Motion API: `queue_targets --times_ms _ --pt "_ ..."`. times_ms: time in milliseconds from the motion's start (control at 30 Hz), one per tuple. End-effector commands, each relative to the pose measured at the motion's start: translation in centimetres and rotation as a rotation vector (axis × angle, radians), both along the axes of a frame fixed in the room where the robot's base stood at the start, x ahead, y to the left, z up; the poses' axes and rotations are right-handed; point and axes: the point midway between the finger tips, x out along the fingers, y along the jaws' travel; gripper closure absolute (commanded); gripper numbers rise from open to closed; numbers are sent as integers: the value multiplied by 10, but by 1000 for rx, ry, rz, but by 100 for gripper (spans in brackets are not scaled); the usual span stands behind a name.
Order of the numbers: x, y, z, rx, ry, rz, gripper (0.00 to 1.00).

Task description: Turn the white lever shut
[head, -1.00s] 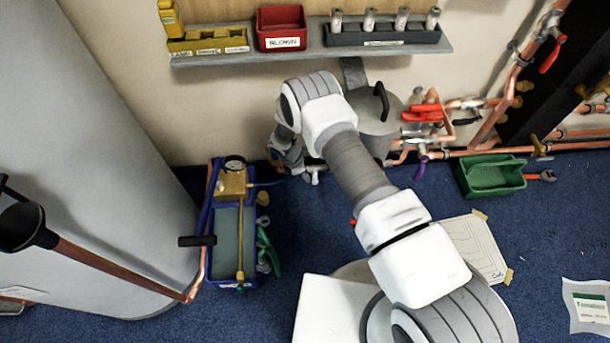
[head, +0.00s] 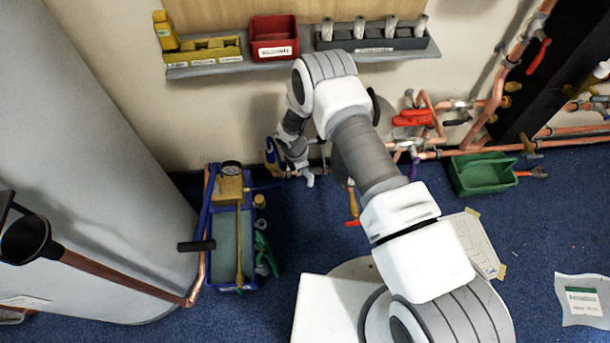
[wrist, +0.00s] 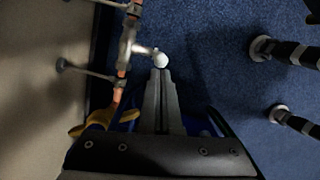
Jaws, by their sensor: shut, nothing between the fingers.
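The white lever (wrist: 161,60) shows in the wrist view as a pale rounded end on a short stem, jutting right from a metal valve (wrist: 128,48) on a copper pipe. My gripper (wrist: 161,73) is shut and empty, its fingertips right at the lever's white end; I cannot tell whether they touch. In the head view the lever (head: 309,180) is small and pale at the foot of the wall, just below my gripper (head: 300,166). My wrist partly hides the valve there.
A blue pump unit (head: 232,225) stands on the carpet left of the lever. Copper pipes with red handles (head: 413,118) run along the wall to the right, above a green bin (head: 480,174). A shelf (head: 300,59) hangs above.

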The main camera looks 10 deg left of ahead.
Motion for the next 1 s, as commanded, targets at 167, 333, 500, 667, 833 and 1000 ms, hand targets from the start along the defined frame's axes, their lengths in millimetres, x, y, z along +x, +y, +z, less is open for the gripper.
queue_targets --times_ms 167,333,500,667,833,1000 --pt "-6 12 51 8 1 4 100" --pt "-12 21 88 11 4 4 100" --pt "-16 27 114 13 4 6 100" --pt "-18 30 126 13 7 5 100" --pt "-19 31 127 14 8 5 100" --pt "-19 31 127 14 8 5 100"
